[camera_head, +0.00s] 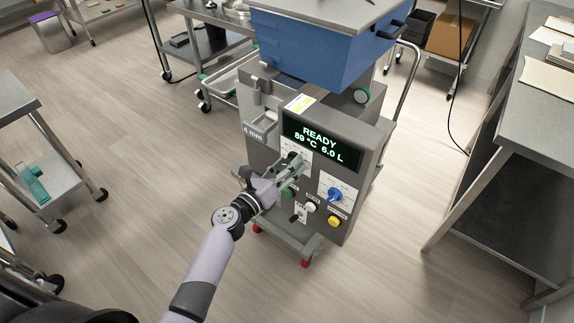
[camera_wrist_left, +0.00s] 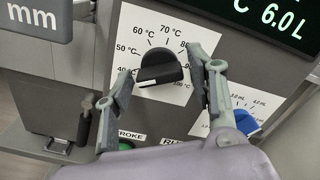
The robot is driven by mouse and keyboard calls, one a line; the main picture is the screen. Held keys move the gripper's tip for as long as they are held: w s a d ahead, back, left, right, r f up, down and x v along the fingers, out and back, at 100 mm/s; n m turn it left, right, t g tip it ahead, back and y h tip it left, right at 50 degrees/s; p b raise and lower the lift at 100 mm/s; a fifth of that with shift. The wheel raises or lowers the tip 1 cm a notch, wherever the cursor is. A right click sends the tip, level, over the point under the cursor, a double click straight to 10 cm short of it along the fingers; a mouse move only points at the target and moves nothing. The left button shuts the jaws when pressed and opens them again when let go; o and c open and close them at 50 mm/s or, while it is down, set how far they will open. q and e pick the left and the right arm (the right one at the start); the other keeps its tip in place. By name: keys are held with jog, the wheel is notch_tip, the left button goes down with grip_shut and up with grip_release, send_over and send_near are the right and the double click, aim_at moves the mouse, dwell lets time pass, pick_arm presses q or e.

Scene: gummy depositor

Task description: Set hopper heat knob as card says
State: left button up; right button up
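The heat knob (camera_wrist_left: 160,68) is black, on a white dial plate (camera_wrist_left: 130,22) marked 50, 60 and 70 °C, with other marks partly covered. A short white mark shows at its lower left edge; I cannot tell the exact setting. My left gripper (camera_wrist_left: 168,76) is open, one finger on each side of the knob; contact is not clear. The machine's display (camera_head: 322,143) reads READY, 89 °C, 6.0 L. My right gripper is not in view.
A blue knob (camera_head: 335,195) sits right of the heat dial, with white (camera_head: 310,207) and yellow (camera_head: 334,221) controls below. A green button (camera_wrist_left: 125,146) and a small lever (camera_wrist_left: 84,118) are near the left finger. The blue hopper (camera_head: 310,45) overhangs the panel. A grey table (camera_head: 540,120) stands right.

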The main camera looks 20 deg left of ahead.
pick_arm(q)
jog(key=c, duration=0.9)
